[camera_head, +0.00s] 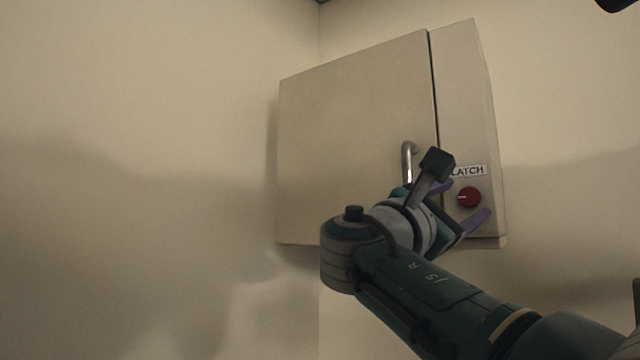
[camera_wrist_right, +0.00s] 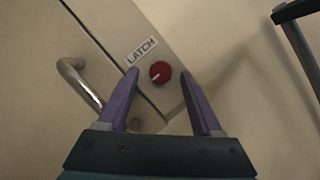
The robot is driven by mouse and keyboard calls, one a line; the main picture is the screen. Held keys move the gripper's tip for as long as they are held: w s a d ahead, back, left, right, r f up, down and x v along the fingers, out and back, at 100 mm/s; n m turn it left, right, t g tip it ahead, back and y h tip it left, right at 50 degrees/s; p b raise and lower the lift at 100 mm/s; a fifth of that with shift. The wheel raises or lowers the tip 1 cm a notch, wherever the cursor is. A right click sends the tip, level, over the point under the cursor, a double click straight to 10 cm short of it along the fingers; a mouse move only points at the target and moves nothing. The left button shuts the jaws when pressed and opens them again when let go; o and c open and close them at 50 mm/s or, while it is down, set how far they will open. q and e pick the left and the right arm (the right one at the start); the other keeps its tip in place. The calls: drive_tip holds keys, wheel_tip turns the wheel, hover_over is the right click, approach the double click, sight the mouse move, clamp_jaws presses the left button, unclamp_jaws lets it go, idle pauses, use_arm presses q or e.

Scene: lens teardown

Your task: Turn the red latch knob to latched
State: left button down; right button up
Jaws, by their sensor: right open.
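The red latch knob (camera_head: 469,197) is on the right-hand panel of a wall cabinet (camera_head: 350,130), below a white LATCH label (camera_head: 469,170). A pale pointer line on the knob points left in the head view. In the right wrist view the knob (camera_wrist_right: 160,72) lies just beyond and between the purple fingertips. My right gripper (camera_head: 470,203) is open and empty, with one finger above and one below the knob in the head view. The right wrist view shows the gripper (camera_wrist_right: 160,78) with a wide gap. I cannot tell whether it touches the knob. My left gripper is not in view.
A curved metal handle (camera_head: 407,160) stands out from the cabinet door, left of the knob and close to my right wrist. The door looks closed against the side panel. Bare wall surrounds the cabinet. A dark bar (camera_wrist_right: 297,45) shows at the right wrist view's upper right.

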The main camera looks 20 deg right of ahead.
drive_tip(key=shift+w+d, duration=0.25)
drive_tip(key=shift+d, duration=0.2)
drive_tip(key=shift+c, duration=0.4)
clamp_jaws()
